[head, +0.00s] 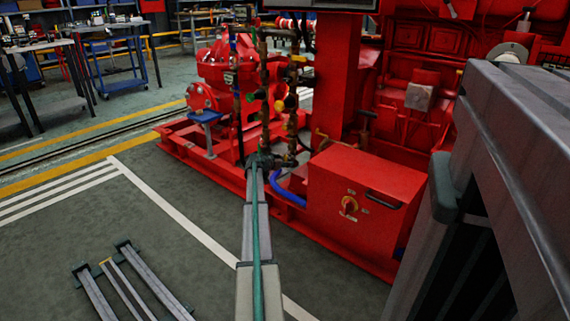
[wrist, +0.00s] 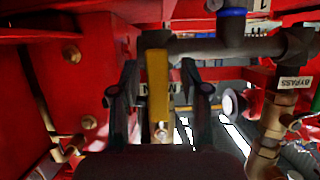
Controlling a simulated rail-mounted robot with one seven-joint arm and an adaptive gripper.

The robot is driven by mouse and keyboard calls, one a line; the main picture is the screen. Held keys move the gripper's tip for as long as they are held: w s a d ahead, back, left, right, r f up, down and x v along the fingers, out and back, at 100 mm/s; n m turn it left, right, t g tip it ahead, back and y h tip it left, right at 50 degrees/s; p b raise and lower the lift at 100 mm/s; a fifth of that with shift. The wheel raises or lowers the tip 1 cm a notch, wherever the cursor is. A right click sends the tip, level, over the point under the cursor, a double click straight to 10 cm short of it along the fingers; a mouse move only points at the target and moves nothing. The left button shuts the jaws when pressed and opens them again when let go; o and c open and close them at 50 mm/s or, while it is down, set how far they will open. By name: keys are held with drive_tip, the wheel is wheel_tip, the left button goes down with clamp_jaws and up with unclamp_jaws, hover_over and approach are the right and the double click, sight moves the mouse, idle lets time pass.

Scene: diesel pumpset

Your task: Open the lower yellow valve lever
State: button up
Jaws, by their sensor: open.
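The yellow valve lever (wrist: 157,85) hangs upright in the middle of the wrist view, below a dark pipe. My gripper (wrist: 163,95) is open, with one dark finger on each side of the lever. I cannot tell whether either finger touches it. In the head view my gripper (head: 265,158) is at the far end of my arm, low among the pipes, and small. The lever between the fingers cannot be made out there. Yellow parts (head: 291,101) show higher on the pipes in the head view.
A dark horizontal pipe (wrist: 200,46) with a blue-ringed branch runs above the lever. A pipe labelled BYPASS (wrist: 284,105) stands at the right. A red bolted plate (wrist: 75,85) is at the left. A red box (head: 360,205) is right of my arm.

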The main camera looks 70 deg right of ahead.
drive_tip(key=v, duration=1.2)
